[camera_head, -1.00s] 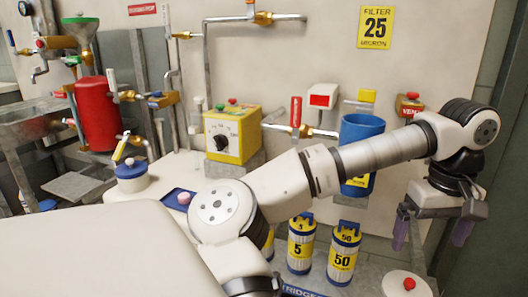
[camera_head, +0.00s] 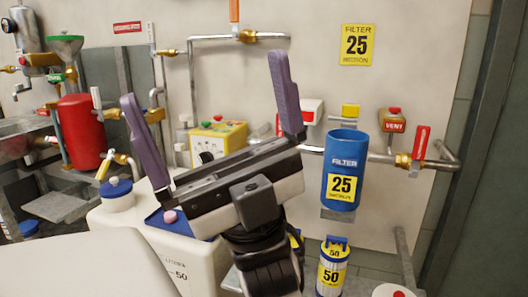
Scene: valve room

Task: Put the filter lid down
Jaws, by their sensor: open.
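A white round lid with a red knob, which looks like the filter lid (camera_head: 388,290), lies at the bottom right edge of the head view, partly cut off. What it rests on is not clear. The blue filter housing (camera_head: 334,197) marked 25 hangs on the wall pipe, with its top uncovered. My gripper (camera_head: 204,80) is open and empty, its two purple fingers wide apart and pointing up. It is left of the housing and well away from the lid, and it hides part of the yellow box behind it.
A filter cartridge (camera_head: 332,274) marked 50 stands below the housing. A yellow control box (camera_head: 222,140) is behind my gripper. A red tank (camera_head: 79,133) stands at the left.

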